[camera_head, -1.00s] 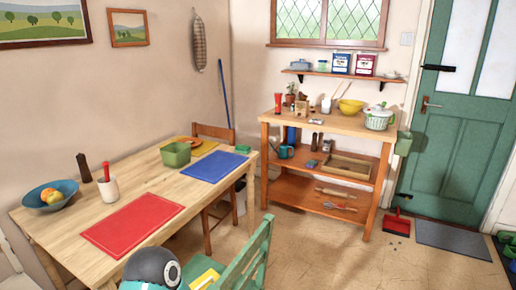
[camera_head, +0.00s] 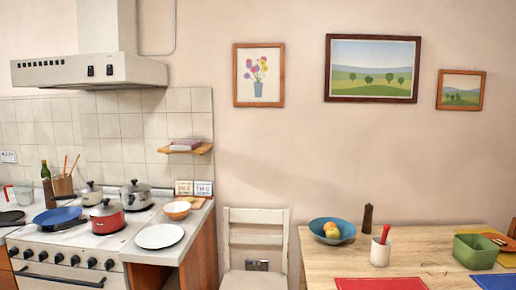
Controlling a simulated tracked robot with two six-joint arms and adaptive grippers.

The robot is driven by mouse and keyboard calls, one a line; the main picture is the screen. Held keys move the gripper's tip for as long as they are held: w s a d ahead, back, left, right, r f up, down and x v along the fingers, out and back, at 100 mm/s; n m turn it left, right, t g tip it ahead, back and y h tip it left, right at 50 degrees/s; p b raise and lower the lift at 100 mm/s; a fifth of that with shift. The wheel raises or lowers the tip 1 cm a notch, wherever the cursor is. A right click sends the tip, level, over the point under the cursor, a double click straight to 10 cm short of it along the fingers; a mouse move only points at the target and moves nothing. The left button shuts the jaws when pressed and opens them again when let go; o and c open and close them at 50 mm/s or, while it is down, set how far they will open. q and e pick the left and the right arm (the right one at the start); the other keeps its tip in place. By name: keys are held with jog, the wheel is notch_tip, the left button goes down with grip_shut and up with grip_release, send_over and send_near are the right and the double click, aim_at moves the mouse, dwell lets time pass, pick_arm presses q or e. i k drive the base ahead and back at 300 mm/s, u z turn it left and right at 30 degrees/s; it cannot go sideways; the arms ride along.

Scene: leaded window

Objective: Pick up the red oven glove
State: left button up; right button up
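I see no red oven glove in the present view. The red things I can make out are a red pot (camera_head: 107,217) with a lid on the stove, a red mat (camera_head: 382,283) on the table, and a red-handled utensil (camera_head: 385,234) in a white pot. Neither of my grippers is in view.
A white stove (camera_head: 72,248) stands at the left under a hood (camera_head: 90,71), with pans on top. A counter with a white plate (camera_head: 159,236) adjoins it. A white chair (camera_head: 256,235) stands between the counter and the wooden table (camera_head: 330,262). A small shelf (camera_head: 203,149) is on the wall.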

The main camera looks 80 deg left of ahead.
aim_at(184, 145)
jog(key=z, duration=1.5)
jog(key=i, duration=0.1)
jog(key=u, duration=2.6)
jog(key=i, duration=0.2)
jog(key=u, duration=2.45)
jog(key=i, duration=1.7)
jog(key=z, duration=0.4)
